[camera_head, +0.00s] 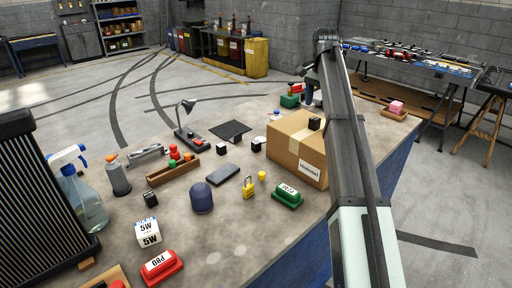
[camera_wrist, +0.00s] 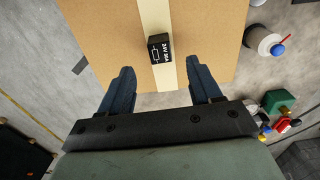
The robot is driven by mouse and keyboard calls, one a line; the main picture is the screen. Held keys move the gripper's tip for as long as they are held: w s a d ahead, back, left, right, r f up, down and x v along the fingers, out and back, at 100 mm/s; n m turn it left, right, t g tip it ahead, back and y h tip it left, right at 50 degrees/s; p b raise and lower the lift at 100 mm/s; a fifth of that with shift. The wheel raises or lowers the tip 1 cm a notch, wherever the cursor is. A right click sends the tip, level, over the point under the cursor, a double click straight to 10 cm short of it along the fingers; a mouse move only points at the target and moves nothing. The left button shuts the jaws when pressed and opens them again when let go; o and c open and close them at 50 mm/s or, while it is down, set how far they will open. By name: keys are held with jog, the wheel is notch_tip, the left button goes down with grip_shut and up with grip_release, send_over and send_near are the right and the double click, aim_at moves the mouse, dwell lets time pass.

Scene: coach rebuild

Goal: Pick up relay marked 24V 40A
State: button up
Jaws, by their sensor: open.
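A small black relay (camera_wrist: 160,48) with white print lies on top of the cardboard box (camera_wrist: 208,35). Its print looks like a voltage and current rating but is too small to read surely. In the head view the black block (camera_head: 315,123) sits on the box (camera_head: 283,150). My gripper (camera_wrist: 162,70) is open and empty above the box, its two blue fingers apart. In the wrist view the relay appears just beyond the fingertips, between their lines.
Other small black blocks (camera_head: 150,199), (camera_head: 256,145), (camera_head: 221,149) stand on the table. A green labelled block (camera_head: 288,195), yellow padlock (camera_head: 249,188), blue dome (camera_head: 202,198) and lamp (camera_head: 187,120) are near the box. A spray bottle (camera_head: 84,200) stands at left.

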jog(key=shift+m, duration=0.3)
jog(key=w+a+f, duration=0.1)
jog(key=w+a, duration=0.1)
jog(key=a, duration=0.2)
jog(key=w+a+f, duration=0.2)
jog(key=a, duration=0.2)
jog(key=w+a+f, duration=0.1)
jog(key=a, duration=0.3)
jog(key=shift+w+a+f, duration=0.4)
send_over(256, 142)
notch_tip(256, 142, down, 4)
jog(key=shift+m, duration=0.3)
notch_tip(256, 142, down, 14)
jog(key=shift+c, duration=0.3)
jog(key=c, duration=1)
jog(key=shift+o, duration=0.2)
